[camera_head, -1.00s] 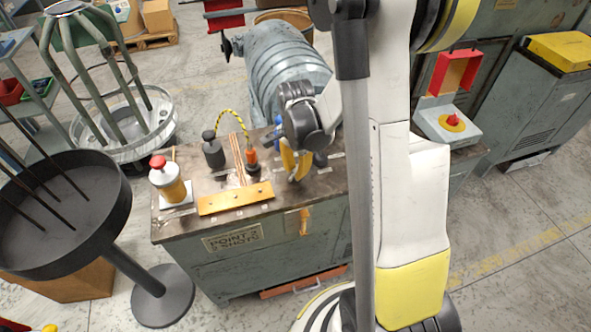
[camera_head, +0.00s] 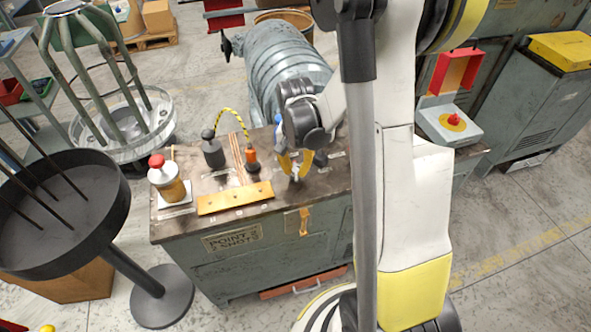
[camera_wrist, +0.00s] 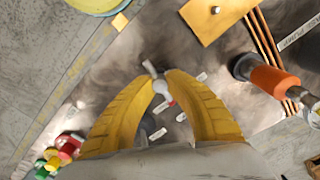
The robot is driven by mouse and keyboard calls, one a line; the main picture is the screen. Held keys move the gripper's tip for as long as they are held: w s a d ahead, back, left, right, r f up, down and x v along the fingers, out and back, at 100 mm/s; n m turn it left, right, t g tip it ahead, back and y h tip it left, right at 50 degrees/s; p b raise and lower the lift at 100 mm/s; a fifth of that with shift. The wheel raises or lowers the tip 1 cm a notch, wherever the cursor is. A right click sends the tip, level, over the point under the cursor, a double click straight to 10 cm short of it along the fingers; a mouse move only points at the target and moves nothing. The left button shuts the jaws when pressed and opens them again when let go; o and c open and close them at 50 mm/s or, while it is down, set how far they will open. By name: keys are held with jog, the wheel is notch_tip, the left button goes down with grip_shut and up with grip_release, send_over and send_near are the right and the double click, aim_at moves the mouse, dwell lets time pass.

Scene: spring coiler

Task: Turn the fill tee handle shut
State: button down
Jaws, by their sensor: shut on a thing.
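The fill tee handle (camera_wrist: 159,86) is a small pale grey bar and hub between my yellow fingertips in the wrist view. My gripper (camera_wrist: 160,82) is shut on it, with a finger on each side. A bit of red shows just beside the hub. In the head view my gripper (camera_head: 294,168) points down at the bench top, right of the brass plate. There the handle is mostly hidden by the fingers, and the tee's body below is hard to make out.
A grey ribbed cylinder (camera_head: 287,65) lies behind. A round black tray (camera_head: 45,255) stands at left. Red, yellow and green parts (camera_wrist: 60,152) show in the wrist view.

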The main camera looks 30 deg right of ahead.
aim_at(295, 170)
jog(key=n, duration=0.5)
jog(key=shift+n, duration=0.3)
jog(key=n, duration=0.5)
jog(key=shift+b, duration=0.35)
jog(key=c, duration=1.3)
grip_release()
notch_tip(295, 170, up, 12)
